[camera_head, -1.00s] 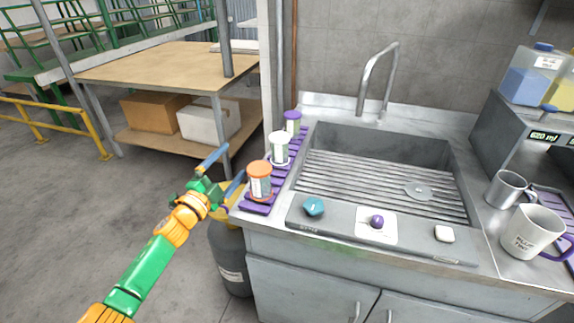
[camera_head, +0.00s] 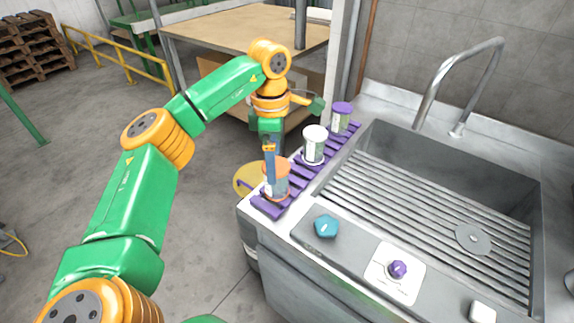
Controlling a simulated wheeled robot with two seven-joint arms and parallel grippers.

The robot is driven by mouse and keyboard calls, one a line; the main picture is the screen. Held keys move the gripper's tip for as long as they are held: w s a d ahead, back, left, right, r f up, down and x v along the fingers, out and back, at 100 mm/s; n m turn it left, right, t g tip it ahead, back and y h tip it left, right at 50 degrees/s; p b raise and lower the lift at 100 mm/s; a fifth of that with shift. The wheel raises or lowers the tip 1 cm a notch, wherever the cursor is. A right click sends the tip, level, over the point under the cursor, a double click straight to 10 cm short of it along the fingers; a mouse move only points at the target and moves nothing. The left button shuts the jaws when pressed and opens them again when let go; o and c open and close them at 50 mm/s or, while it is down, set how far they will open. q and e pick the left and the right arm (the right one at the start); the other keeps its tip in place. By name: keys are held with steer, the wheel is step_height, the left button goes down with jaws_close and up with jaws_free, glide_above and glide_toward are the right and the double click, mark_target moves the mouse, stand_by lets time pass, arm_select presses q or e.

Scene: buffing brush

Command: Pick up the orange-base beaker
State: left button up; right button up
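The orange beaker (camera_head: 279,184) stands on the front end of a purple slatted rack (camera_head: 273,209) at the sink's left edge. Its orange band shows at the top, and part of its body is hidden. My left gripper (camera_head: 270,178) points down at the beaker, with a blue finger in front of its left side. The other finger is not clearly visible, so I cannot tell whether the gripper is open or closed on it. My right gripper is not in view.

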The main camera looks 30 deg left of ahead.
mark_target(280, 191)
arm_select(q)
steer(key=f, duration=0.2)
steer(key=f+p, duration=0.1)
steer(key=d+f, duration=0.1)
steer(key=f, duration=0.1)
steer(key=shift+s+f+p, duration=0.2)
steer(key=shift+f+p, duration=0.15)
steer(key=shift+f, duration=0.2)
steer(key=c, duration=1.3)
